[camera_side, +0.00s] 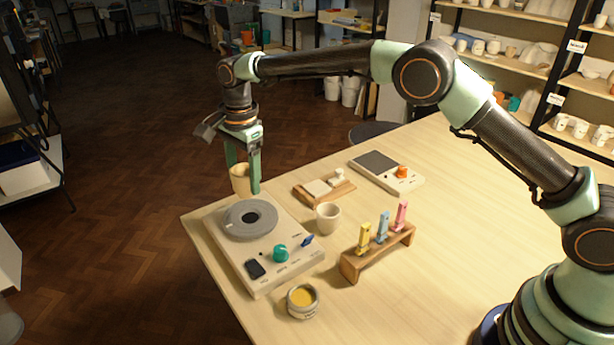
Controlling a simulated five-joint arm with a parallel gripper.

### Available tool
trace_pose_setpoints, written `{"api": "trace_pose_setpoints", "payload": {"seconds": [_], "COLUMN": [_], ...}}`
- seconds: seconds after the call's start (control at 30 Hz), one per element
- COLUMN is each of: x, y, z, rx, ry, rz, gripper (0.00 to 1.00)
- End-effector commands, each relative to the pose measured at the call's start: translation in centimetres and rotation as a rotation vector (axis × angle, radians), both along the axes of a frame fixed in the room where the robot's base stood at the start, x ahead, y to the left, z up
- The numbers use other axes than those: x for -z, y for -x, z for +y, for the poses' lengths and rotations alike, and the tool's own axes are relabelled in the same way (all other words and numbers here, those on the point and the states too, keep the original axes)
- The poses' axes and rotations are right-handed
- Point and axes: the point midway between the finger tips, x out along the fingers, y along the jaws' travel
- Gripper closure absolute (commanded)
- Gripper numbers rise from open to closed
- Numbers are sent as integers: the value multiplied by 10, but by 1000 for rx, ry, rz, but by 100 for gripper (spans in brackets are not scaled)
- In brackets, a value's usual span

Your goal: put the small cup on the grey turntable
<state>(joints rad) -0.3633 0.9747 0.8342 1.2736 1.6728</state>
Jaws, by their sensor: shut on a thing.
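My gripper (243,177) points down with its green fingers on either side of a small cream cup (240,181) and is shut on it. The cup looks upright and partly hidden by a finger. It appears at the far edge of the grey turntable (237,229), a round disc with a dark centre on a pale control box. From this angle I cannot tell the cup's height or whether it touches anything. A second pale cup (328,217) stands upright on the table to the right of the box.
The box has a green knob (280,253) and a blue lever (307,240). A wooden rack (378,255) holds yellow, blue and pink tools. A yellow-filled jar (303,301), a wooden tray (316,201) and a scale-like device (376,161) stand on the table. The table's right side is clear.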

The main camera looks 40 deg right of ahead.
Motion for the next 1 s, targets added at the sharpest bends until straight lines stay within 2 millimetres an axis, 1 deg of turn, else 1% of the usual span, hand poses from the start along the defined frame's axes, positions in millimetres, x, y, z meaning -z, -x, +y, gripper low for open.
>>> {"api": "trace_pose_setpoints", "payload": {"seconds": [0.03, 0.1, 0.33, 0.53, 0.6, 0.93, 0.97, 1.0], "x": [9, 18, 35, 62, 66, 68, 69, 68], "y": [1, 1, 0, 1, 1, 0, 1, 0], "z": [0, 0, -1, -1, -1, -1, -1, -1], "rx": [0, 0, 0, -1, -1, -1, -1, -1], "ry": [1, 1, 1, 1, 0, 0, 0, 0], "rz": [4, 3, 2, 2, 1, 0, 1, 1], "gripper": [98, 98, 98, 98, 98, 98, 25, 10]}}
